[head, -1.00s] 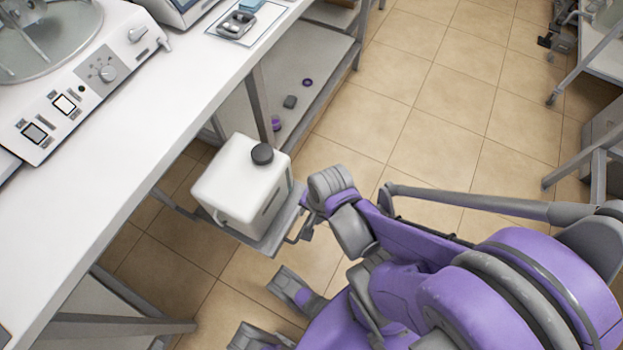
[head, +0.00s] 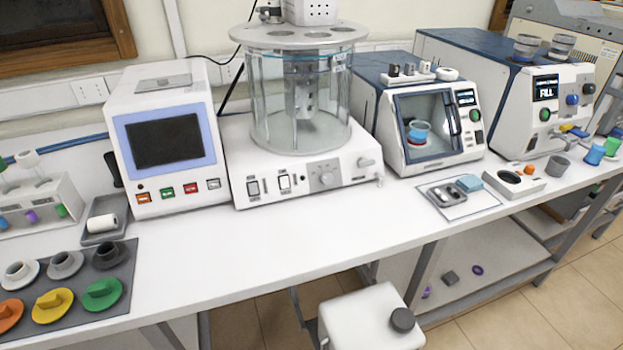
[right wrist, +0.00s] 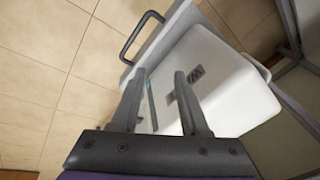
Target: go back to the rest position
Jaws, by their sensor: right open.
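My right gripper (right wrist: 158,85) shows in the right wrist view with its two dark fingers spread apart and nothing between them. Beyond the fingers is a white canister (right wrist: 235,85) with a dark label, resting on a grey tray with a handle (right wrist: 140,38). I cannot tell from this view how far the fingers are from the canister. In the head view the canister (head: 360,322) with its dark cap (head: 402,320) stands below the bench's front edge. Neither gripper shows in the head view.
A white bench (head: 300,235) runs across the head view. It carries a white screen device (head: 165,140), a glass-jar bath (head: 300,110), a windowed machine (head: 425,125) and a "FILL" machine (head: 548,110). Coloured lids lie on a dark mat (head: 75,318). A lower shelf (head: 490,255) holds small items.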

